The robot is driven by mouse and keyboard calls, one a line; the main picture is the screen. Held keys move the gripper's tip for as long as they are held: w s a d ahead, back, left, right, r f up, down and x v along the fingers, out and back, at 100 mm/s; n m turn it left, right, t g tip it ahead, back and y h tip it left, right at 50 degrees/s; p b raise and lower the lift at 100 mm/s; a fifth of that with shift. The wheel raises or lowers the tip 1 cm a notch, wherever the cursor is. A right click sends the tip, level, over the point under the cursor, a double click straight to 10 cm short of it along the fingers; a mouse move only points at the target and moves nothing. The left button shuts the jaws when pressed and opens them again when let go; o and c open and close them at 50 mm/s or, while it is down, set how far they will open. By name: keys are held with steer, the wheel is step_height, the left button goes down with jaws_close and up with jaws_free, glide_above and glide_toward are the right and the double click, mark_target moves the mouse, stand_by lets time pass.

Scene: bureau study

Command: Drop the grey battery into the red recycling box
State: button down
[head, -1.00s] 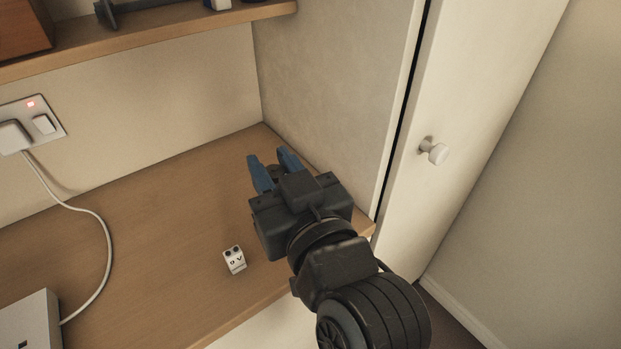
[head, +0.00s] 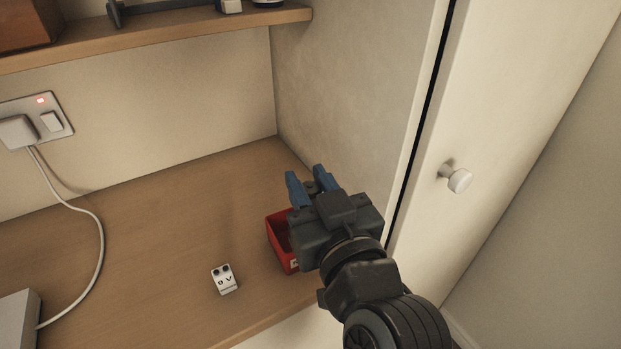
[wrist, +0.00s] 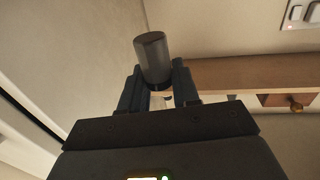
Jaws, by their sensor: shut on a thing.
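My gripper (head: 309,180) is in the head view, above the right part of the desk, in front of and partly over the red recycling box (head: 274,238). The box stands on the desk near the right side wall, and my gripper hides much of it. In the wrist view my gripper (wrist: 158,92) is shut on the grey battery (wrist: 152,57), a dark grey cylinder that sticks up past the fingertips. The head view does not show the battery clearly.
A white cable (head: 100,240) runs from the wall socket (head: 36,120). A shelf (head: 170,38) hangs above. A cabinet door with a white knob (head: 457,179) is at the right.

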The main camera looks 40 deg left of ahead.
steer(key=shift+f, duration=0.2)
steer(key=c, duration=0.8)
jaws_free()
steer(key=shift+o, duration=0.2)
steer(key=shift+s, duration=0.1)
steer(key=b+v, duration=0.1)
steer(key=v, duration=0.6)
steer(key=shift+d, duration=0.3)
steer(key=shift+s, duration=0.15)
steer(key=s+d+f+m+t+h, duration=0.2)
steer(key=d+f+h, duration=0.15)
steer(key=d, duration=0.45)
steer(key=s+d+f+m+t+h, duration=0.1)
steer(key=d+f+m+h, duration=0.15)
steer(key=d+f, duration=0.4)
steer(key=s+d+f+m+t+h, duration=0.2)
steer(key=d+f, duration=0.1)
steer(key=d, duration=0.7)
steer(key=s+d+m+h, duration=0.2)
steer(key=s+d, duration=0.4)
steer(key=s, duration=0.3)
steer(key=s+d+r+m+h, duration=0.1)
steer(key=s+d+m+h, duration=0.2)
steer(key=s, duration=0.7)
steer(key=d+h, duration=0.2)
steer(key=d, duration=0.1)
steer(key=shift+r, duration=0.3)
